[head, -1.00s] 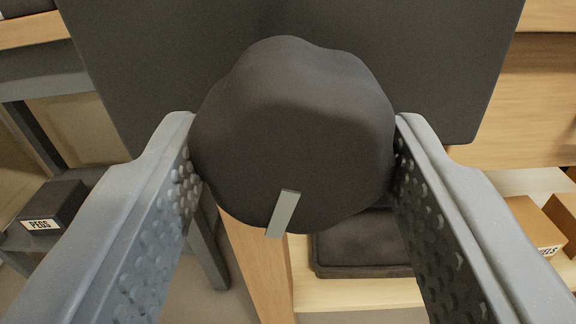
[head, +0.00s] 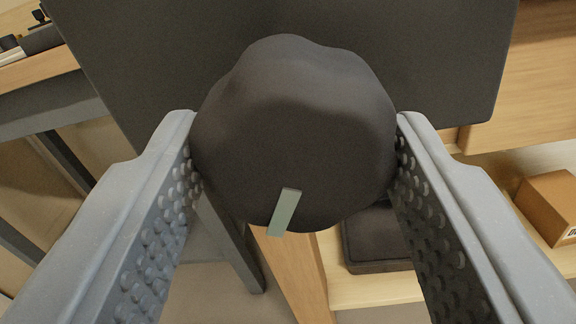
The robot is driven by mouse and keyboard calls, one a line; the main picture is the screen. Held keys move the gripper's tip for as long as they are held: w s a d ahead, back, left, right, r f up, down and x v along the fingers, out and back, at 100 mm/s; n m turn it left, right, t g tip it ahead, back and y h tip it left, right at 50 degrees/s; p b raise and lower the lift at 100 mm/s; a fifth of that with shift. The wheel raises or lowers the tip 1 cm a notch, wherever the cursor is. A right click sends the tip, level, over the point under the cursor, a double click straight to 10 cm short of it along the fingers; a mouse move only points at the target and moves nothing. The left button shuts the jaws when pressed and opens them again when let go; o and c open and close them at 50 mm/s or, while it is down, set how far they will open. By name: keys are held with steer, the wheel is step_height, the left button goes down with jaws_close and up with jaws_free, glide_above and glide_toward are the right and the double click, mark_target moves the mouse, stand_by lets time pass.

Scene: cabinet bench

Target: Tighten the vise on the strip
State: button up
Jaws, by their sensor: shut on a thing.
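A dark lobed knob (head: 293,120) fills the middle of the view, with a small pale grey-green mark (head: 284,212) low on its face. My gripper (head: 294,150) is shut on the knob, one studded finger touching each side. Behind the knob is a broad dark block (head: 445,60), which looks like the vise body. The vise jaws and the strip are hidden from this view.
A bench top edge (head: 35,75) with small items on it is at the upper left. Below right, a wooden shelf (head: 375,289) bears a dark tray (head: 375,240) and a cardboard box (head: 552,205). A wooden post (head: 295,280) stands below the knob.

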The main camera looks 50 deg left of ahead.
steer(key=shift+w+d+r+m+p, duration=0.1)
steer(key=shift+m+p, duration=0.3)
steer(key=shift+m, duration=0.1)
steer(key=o, duration=0.8)
steer(key=shift+o, duration=0.2)
steer(key=v, duration=0.7)
steer(key=shift+b, duration=0.4)
